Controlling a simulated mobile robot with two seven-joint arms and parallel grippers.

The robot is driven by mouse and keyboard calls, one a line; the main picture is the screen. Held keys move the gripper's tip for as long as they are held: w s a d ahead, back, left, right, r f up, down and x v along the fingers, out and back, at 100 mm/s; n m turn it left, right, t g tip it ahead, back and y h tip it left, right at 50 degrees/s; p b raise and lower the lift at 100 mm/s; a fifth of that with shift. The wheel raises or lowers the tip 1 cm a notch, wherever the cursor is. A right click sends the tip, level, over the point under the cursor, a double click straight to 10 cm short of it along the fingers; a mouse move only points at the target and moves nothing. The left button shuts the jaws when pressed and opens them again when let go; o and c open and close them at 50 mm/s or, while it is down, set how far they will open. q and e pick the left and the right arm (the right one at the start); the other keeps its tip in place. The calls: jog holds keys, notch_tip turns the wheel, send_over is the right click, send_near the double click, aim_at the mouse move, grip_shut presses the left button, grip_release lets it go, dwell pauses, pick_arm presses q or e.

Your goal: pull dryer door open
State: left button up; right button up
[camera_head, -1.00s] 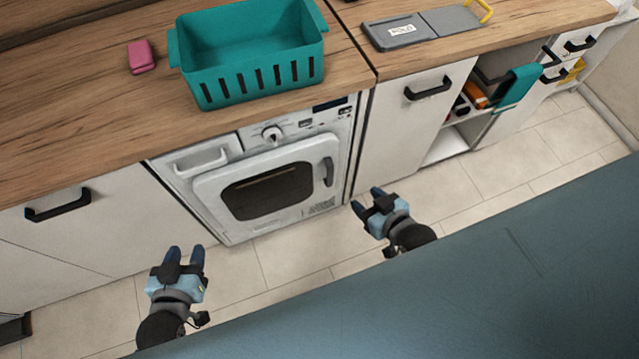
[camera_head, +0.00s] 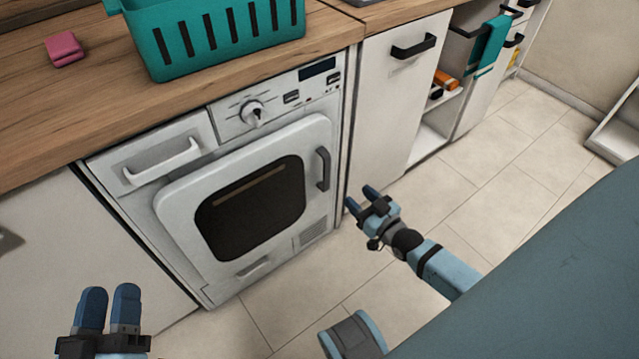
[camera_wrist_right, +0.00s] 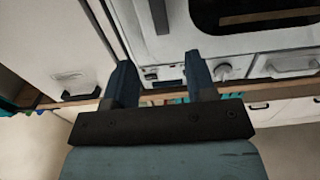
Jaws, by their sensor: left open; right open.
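The dryer (camera_head: 235,185) is a white front-loading machine under the wooden counter. Its door (camera_head: 178,215) is shut and has a dark window (camera_head: 250,207). A dark vertical door handle (camera_head: 322,169) is on the door's right side. My right gripper (camera_head: 362,197) is open and empty, to the right of and below the handle, apart from it. In the right wrist view the handle (camera_wrist_right: 159,16) shows beyond and between the open fingers (camera_wrist_right: 158,75), with the picture turned upside down. My left gripper (camera_head: 108,298) is open and empty at the lower left, in front of the cabinet beside the dryer.
A teal basket (camera_head: 220,40) and a pink block (camera_head: 64,49) sit on the counter (camera_head: 60,115). A white cabinet with a black handle (camera_head: 413,47) stands right of the dryer. An open shelf with a teal towel (camera_head: 487,45) is further right. The tiled floor (camera_head: 450,205) is clear.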

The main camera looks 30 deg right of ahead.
aim_at(328, 167)
pick_arm(q)
jog(key=shift+g, duration=0.9)
jog(key=f+b, duration=0.2)
jog(key=f, duration=0.1)
jog(key=f+b, duration=0.2)
jog(key=shift+w+d, duration=0.15)
jog(key=shift+d, duration=0.25)
pick_arm(e)
jog(key=w, duration=0.9)
jog(key=w+a, duration=0.1)
jog(key=w, duration=0.3)
jog(key=shift+w, duration=0.4)
jog(key=shift+c, duration=0.2)
pick_arm(q)
jog(key=shift+r, duration=0.1)
pick_arm(e)
grip_shut()
